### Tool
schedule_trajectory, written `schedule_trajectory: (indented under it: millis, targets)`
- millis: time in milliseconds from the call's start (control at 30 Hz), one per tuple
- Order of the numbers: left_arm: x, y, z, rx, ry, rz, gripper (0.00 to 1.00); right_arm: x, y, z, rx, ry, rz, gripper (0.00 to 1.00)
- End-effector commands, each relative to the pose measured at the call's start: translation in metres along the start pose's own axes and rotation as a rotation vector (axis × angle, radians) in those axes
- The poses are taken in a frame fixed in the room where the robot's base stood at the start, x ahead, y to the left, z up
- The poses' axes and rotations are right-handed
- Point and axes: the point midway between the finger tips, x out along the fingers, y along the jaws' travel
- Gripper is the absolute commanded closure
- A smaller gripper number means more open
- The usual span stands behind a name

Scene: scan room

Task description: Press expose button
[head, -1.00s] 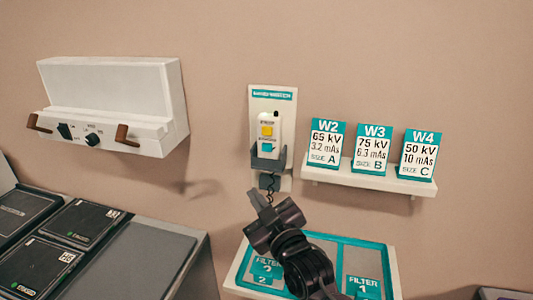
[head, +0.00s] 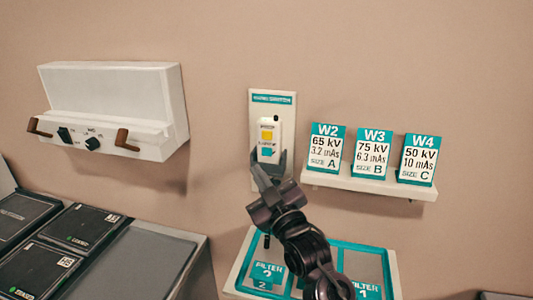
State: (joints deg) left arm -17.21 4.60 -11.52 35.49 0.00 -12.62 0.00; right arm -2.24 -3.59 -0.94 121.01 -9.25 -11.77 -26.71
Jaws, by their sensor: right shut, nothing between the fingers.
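A white hand switch (head: 273,124) sits in a holder on a wall plate (head: 283,99) in the middle of the head view. It has a yellow button (head: 268,135) above a blue-green button (head: 266,152). The lettering on the switch is too small to read, so I cannot tell which button is for exposing. My right gripper (head: 268,170) is shut and empty, with its tips just in front of the lower part of the switch. It hides most of the holder. Whether it touches the switch I cannot tell. My left gripper is out of view.
A shelf (head: 372,187) with W2, W3 and W4 cards (head: 371,155) is on the wall at right. A filter tray (head: 235,268) lies below my right arm. A white wall box (head: 110,95) with knobs is at left, above dark panels (head: 85,227).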

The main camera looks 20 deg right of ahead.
Motion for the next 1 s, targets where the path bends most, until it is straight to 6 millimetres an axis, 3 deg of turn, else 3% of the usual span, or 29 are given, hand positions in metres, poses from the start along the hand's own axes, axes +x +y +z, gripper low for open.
schedule_trajectory:
  millis: [400, 1000]
  targets:
    - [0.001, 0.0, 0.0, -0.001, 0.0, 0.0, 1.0, 0.033, 0.024, 0.024, 0.0, -0.002, -0.001, 1.0]
    - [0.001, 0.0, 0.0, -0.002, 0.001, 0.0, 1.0, 0.036, 0.026, 0.027, 0.001, -0.001, 0.0, 1.0]
